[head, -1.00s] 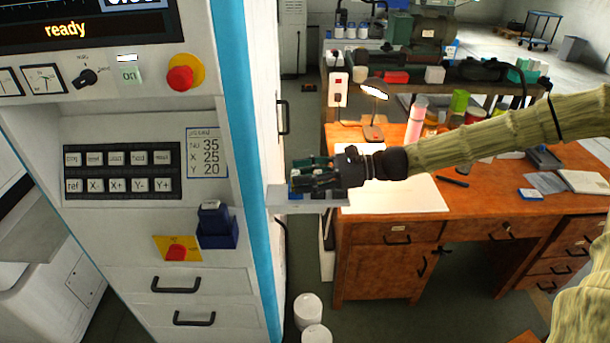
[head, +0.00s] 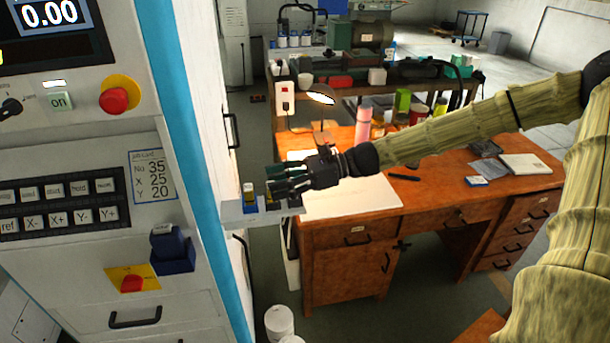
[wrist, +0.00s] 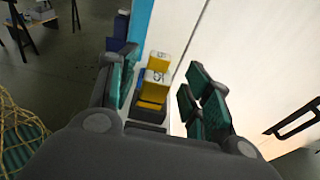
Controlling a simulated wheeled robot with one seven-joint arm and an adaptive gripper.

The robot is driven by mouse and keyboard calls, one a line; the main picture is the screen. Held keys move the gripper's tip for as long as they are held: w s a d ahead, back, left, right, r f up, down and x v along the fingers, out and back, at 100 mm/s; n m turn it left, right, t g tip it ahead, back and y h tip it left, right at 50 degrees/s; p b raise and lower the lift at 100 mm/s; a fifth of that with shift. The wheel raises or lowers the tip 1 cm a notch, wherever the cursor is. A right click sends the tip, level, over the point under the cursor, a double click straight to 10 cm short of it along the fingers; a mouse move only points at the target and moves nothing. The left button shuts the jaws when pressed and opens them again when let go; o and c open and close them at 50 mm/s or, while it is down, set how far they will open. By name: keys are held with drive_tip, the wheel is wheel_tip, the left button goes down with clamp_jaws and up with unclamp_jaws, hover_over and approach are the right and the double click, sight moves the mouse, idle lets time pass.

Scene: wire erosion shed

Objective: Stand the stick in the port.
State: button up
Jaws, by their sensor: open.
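A yellow block-like stick with a white, dark-marked top (wrist: 154,84) shows between my fingers in the wrist view. A second yellow piece with a pale top (wrist: 158,60) is just beyond it. In the head view a yellow, white-topped piece (head: 249,187) stands upright at a small pale shelf (head: 238,217) on the machine's side, with blue below it. My gripper (head: 275,180) is open just right of that piece, its fingers over the shelf; they also show in the wrist view (wrist: 160,92). Dark blocks lie under the nearer yellow piece. I cannot tell which opening is the port.
The white machine (head: 75,270) with its blue edge stands close on the left. A dark blue holder (head: 173,262) is on its front. A wooden desk (head: 345,235) with a lamp (head: 321,98) is behind my gripper. White canisters (head: 279,322) stand on the floor.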

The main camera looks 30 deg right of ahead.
drive_tip(key=v, duration=0.6)
drive_tip(key=shift+d+b, duration=0.3)
drive_tip(key=shift+s+r, duration=0.1)
drive_tip(key=shift+s, duration=0.05)
idle(1.4)
